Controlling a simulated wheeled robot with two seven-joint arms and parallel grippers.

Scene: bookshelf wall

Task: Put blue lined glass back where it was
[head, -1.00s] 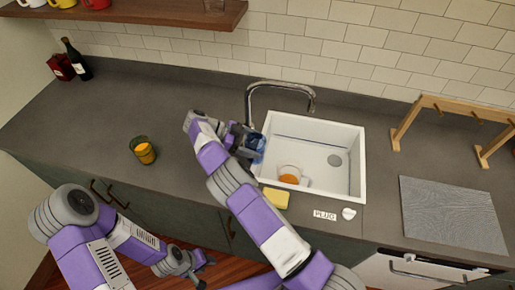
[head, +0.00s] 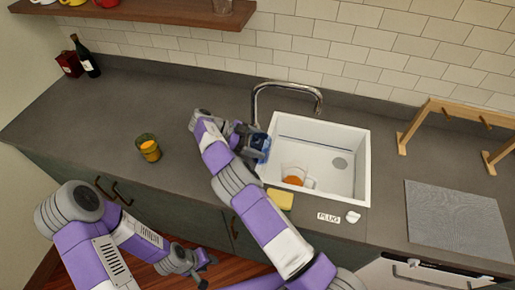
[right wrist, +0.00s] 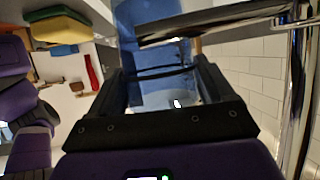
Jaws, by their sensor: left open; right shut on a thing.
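The blue lined glass (head: 263,148) is in my right gripper (head: 252,143), at the left rim of the white sink (head: 366,165). My right arm partly hides the glass. In the right wrist view the blue glass (right wrist: 160,92) fills the space between the dark jaws (right wrist: 165,72), which are shut on it. My left gripper (head: 196,271) is open and empty, low in front of the counter cabinets.
A glass with orange contents (head: 148,148) stands on the left counter. The counter's back left is mostly clear.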

